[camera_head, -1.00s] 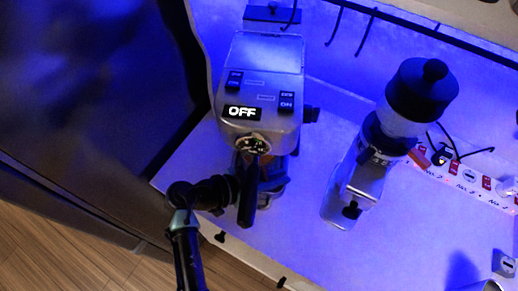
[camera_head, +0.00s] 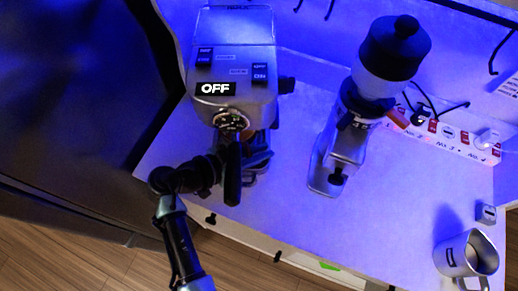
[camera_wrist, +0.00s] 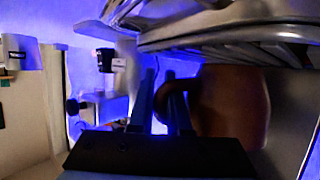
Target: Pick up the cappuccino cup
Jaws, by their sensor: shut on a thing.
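The cappuccino cup (camera_wrist: 238,105) is brown and shows at the right in the wrist view, lying sideways in that picture, close under the metal parts of the espresso machine (camera_wrist: 240,35). Its curved handle (camera_wrist: 168,98) is between the two fingers of my gripper (camera_wrist: 163,95), which is shut on it. In the head view my gripper (camera_head: 212,168) reaches in at the front of the espresso machine (camera_head: 235,60), beside the black portafilter handle (camera_head: 232,175). The cup is mostly hidden there behind that handle and the machine's front.
A coffee grinder (camera_head: 392,50) stands right of the machine. A metal pitcher (camera_head: 468,255) stands at the right front, and a power strip (camera_head: 450,138) lies behind. The counter (camera_head: 385,200) between grinder and pitcher is clear. Its front edge passes just below my gripper.

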